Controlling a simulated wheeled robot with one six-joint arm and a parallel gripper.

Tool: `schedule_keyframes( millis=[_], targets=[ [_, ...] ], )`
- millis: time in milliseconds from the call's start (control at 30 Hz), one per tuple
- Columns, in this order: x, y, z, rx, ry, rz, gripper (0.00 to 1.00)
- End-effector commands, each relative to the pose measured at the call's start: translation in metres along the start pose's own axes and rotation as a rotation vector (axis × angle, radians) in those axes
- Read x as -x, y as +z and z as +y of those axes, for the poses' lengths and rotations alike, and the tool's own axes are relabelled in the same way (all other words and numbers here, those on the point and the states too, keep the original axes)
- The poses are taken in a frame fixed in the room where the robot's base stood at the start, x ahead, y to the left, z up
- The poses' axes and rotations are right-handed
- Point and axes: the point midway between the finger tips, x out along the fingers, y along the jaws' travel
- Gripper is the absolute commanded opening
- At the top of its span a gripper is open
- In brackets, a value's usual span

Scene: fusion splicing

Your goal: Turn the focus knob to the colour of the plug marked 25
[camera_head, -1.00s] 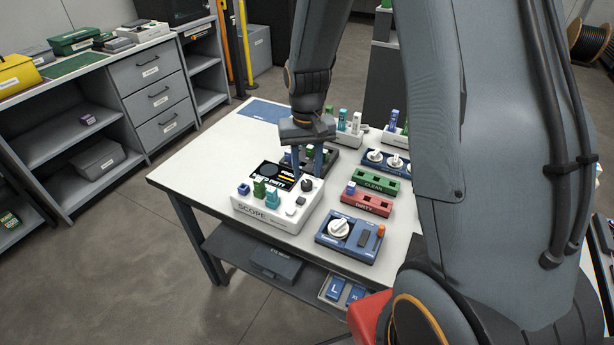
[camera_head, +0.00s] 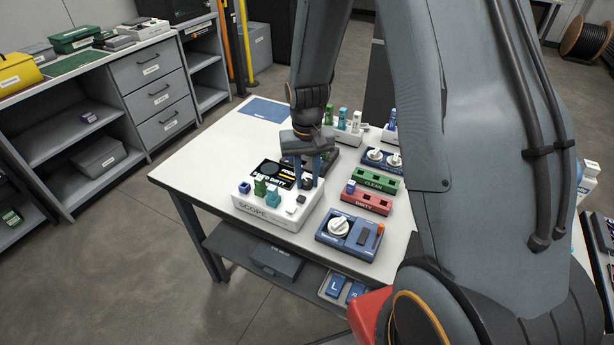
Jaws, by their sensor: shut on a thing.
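The white scope box (camera_head: 252,211), labelled SCOPE, stands on the near part of the white table. A dark focus knob (camera_head: 307,184) sits at the box's right rear. My gripper (camera_head: 307,181) points down and is shut on this knob, its fingers on either side. The knob's pointer and colour marks are too small to tell. I cannot read the number 25 on any plug.
A black screen (camera_head: 268,172) with partly hidden text stands behind the plugs. A blue unit with a white dial (camera_head: 340,228), a red DIRTY rack (camera_head: 366,204) and a green CLEAN rack (camera_head: 376,181) lie to the right. The table's left part (camera_head: 190,168) is clear.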

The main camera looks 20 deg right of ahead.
Motion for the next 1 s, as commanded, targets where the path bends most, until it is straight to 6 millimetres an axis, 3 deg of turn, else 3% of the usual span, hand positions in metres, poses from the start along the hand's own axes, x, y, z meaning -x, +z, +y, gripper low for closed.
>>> schedule_keyframes(
  millis=[367,1000],
  targets=[
    [0.0012,-0.0006,0.0002,-0.155,0.000,0.001,0.03],
    [0.0015,-0.0012,0.0003,-0.737,-0.001,0.002,0.03]
  ],
)
